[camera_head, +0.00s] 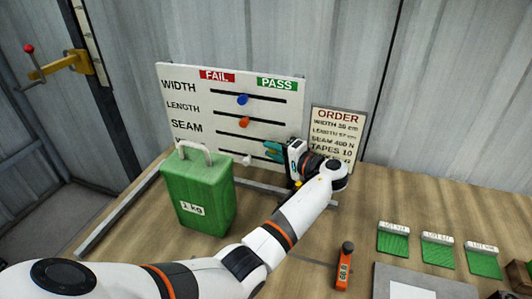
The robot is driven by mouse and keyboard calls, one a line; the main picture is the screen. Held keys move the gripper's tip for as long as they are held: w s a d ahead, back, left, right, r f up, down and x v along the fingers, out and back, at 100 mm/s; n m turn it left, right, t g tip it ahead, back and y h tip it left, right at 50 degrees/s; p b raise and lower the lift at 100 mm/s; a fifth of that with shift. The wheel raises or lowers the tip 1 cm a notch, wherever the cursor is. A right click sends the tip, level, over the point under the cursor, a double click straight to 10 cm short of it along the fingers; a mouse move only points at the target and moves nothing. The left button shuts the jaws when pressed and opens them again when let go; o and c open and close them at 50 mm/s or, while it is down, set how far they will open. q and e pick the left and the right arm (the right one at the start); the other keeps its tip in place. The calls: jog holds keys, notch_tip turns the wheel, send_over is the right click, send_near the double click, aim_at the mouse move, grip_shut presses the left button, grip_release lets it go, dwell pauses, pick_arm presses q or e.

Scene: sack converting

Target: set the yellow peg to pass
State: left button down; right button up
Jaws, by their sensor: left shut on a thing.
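A white board (180,73) stands upright with FAIL and PASS headings over several rows of slots. A blue peg (242,99) is in the WIDTH slot and an orange peg (244,122) is in the LENGTH slot. A white peg (247,160) is in the lowest visible row. My left gripper (271,151) has its teal fingertips at the board in the SEAM row, toward the PASS side. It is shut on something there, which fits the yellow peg. The fingers hide that peg, so its exact place in the slot cannot be told. My right gripper is out of view.
A green 1 kg weight (197,192) stands in front of the board's left part, close to my left arm. An ORDER sign (337,123) stands right of the board. Several green samples (438,252) and an orange-and-black tool (344,265) lie at the right.

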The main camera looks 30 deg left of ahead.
pick_arm(q)
jog(key=shift+d, duration=0.25)
jog(key=shift+a, duration=0.15)
jog(key=c, duration=1.5)
grip_release()
jog(key=shift+o, duration=1.3)
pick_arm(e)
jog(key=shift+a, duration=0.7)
